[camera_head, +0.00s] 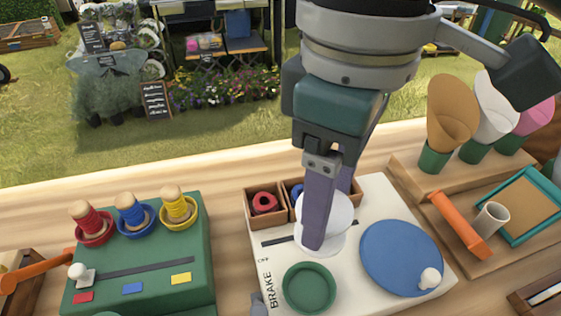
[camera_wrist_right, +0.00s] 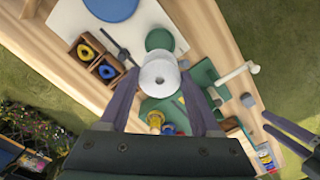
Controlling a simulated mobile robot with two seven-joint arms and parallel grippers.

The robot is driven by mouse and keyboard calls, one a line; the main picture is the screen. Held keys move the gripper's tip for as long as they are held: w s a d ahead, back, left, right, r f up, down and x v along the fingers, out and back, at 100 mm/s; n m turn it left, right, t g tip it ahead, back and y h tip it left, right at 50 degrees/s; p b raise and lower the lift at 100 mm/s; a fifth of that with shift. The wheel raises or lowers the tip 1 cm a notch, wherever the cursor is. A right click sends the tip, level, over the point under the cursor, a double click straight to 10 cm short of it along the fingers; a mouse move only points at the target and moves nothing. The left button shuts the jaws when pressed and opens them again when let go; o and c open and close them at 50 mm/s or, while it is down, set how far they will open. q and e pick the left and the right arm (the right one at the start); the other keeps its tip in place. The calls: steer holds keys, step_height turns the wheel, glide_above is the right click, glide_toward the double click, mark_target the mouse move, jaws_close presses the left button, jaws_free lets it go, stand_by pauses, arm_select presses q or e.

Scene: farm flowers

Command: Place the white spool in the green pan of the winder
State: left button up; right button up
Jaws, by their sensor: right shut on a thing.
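The white spool (camera_head: 340,212) is between the purple fingers of my right gripper (camera_head: 326,226), which is shut on it. The green pan (camera_head: 309,288) is a shallow round dish on the white winder board (camera_head: 275,247), in front of the spool. It also shows in the wrist view (camera_wrist_right: 159,39), apparently empty. My left gripper (camera_wrist_right: 275,125) shows at the right edge of the wrist view, fingers apart and empty.
A blue disc with a white knob (camera_head: 400,258) lies right of the pan. Small wooden boxes (camera_head: 266,203) with a red and a blue spool stand behind. A green stand (camera_head: 140,265) with coloured spools is at left. Flower cones (camera_head: 452,105) stand at right.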

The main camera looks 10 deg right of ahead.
step_height(320, 180, down, 15)
steer(key=shift+r+b, duration=0.1)
steer(key=shift+b, duration=1.1)
steer(key=shift+f, duration=0.2)
